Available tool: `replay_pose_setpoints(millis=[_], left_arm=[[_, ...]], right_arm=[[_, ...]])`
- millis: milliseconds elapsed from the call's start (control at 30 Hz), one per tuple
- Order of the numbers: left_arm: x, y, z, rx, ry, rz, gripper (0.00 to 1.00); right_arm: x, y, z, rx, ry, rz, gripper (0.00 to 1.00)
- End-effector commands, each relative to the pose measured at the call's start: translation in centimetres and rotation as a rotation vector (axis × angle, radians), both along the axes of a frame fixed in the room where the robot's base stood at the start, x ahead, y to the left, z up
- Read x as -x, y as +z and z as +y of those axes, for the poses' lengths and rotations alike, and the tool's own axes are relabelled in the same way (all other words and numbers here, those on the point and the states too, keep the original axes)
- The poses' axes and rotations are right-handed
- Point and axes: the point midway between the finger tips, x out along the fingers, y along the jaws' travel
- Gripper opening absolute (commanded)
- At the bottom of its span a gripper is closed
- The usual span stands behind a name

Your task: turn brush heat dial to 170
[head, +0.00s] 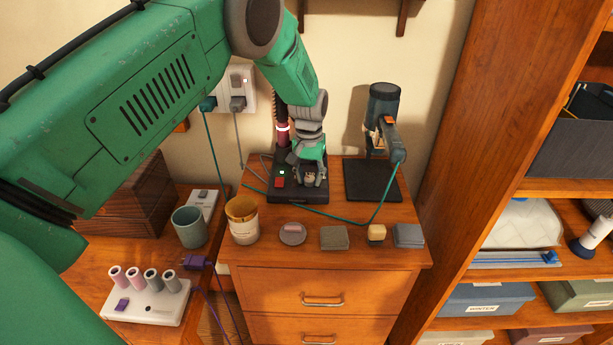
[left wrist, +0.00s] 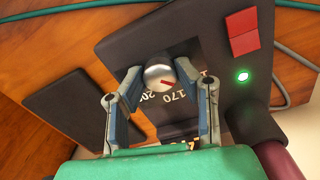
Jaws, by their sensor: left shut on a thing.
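My left gripper (head: 312,178) reaches down onto the front of this base. In the left wrist view, its two fingers (left wrist: 170,77) are on either side of the dial, shut on it. A red switch (left wrist: 242,32) and a lit green light (left wrist: 242,76) are on the same base. The heat brush (head: 283,132) stands upright at the back. My right gripper is out of view.
A second tool (head: 384,110) stands on a dark plate (head: 370,190) to the right, with a green cord hanging beside it. A cup (head: 242,222), a round dish (head: 292,234) and small blocks line the cabinet's front edge. Shelves are at right.

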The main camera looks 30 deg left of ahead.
Motion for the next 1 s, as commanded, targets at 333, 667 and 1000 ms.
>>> replay_pose_setpoints(millis=[333, 667, 1000], left_arm=[[0.06, -0.05, 0.92, -0.016, 0.004, -0.003, 0.00], [0.03, 0.05, 0.86, -0.015, -0.038, -0.005, 0.00], [0.03, 0.11, 0.90, -0.016, -0.263, -0.010, 0.00]], right_arm=[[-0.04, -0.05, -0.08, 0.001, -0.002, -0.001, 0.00], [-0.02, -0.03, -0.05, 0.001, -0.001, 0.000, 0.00], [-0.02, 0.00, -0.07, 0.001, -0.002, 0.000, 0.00]])
